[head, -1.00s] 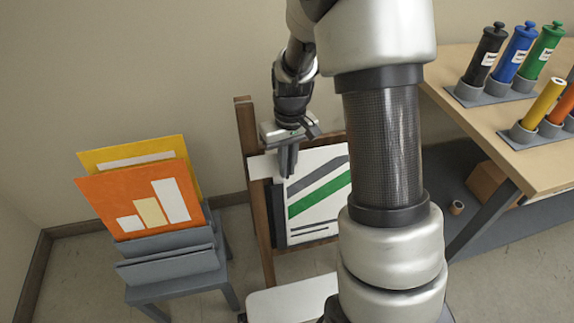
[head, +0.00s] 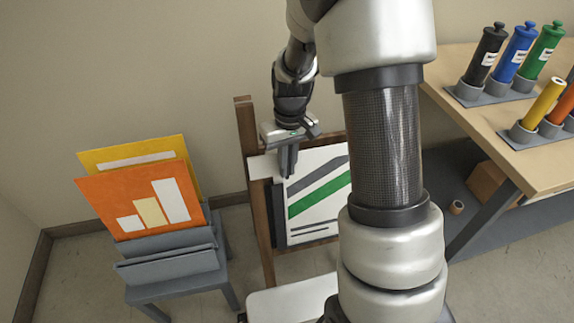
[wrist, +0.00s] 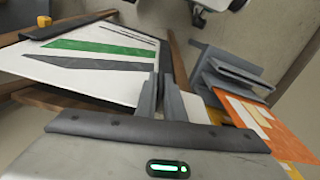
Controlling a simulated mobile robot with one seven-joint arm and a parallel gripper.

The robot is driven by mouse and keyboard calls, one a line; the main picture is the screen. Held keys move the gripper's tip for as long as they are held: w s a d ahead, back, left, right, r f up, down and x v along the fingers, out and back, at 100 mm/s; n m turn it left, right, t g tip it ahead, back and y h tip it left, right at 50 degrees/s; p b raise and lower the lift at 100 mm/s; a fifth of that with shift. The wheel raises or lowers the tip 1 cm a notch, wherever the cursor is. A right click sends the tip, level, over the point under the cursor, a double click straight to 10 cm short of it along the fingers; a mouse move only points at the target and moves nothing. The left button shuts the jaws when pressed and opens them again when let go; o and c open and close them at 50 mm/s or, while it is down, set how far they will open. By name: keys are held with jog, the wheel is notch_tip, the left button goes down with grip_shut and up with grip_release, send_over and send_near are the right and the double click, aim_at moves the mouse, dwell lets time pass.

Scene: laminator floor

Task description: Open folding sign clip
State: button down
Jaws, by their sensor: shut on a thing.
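A white sign with green and grey stripes (head: 318,190) stands on a brown wooden easel (head: 247,150). A dark grey upright strip (head: 278,214), seemingly the folding sign clip, runs along the sign's left edge. My gripper (head: 287,172) points down at the upper end of this edge. In the wrist view, the fingers (wrist: 160,112) are close together on a narrow dark part at the sign's edge, which they mostly hide. White pieces show beside the fingers.
A grey stand (head: 170,265) holds orange (head: 140,195) and yellow (head: 125,152) panels at left. A wooden table (head: 470,120) with coloured tubes is at right. A cardboard box (head: 486,186) sits below it. My arm hides the sign's right side.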

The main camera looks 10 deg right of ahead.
jog(key=shift+s+a+r, duration=0.1)
jog(key=shift+a, duration=0.05)
jog(key=s+a+m+h+p, duration=0.1)
jog(key=s+a+m+p, duration=0.1)
jog(key=a+m+p, duration=0.4)
jog(key=s+a+m+g+h+p, duration=0.1)
jog(key=s+a+m+p, duration=0.1)
jog(key=a+m+p, duration=0.4)
jog(key=shift+s+a+r+m, duration=0.45)
jog(key=shift+a+m, duration=0.35)
jog(key=shift+m, duration=1.5)
jog(key=shift+w, duration=0.1)
jog(key=c, duration=1.9)
grip_release()
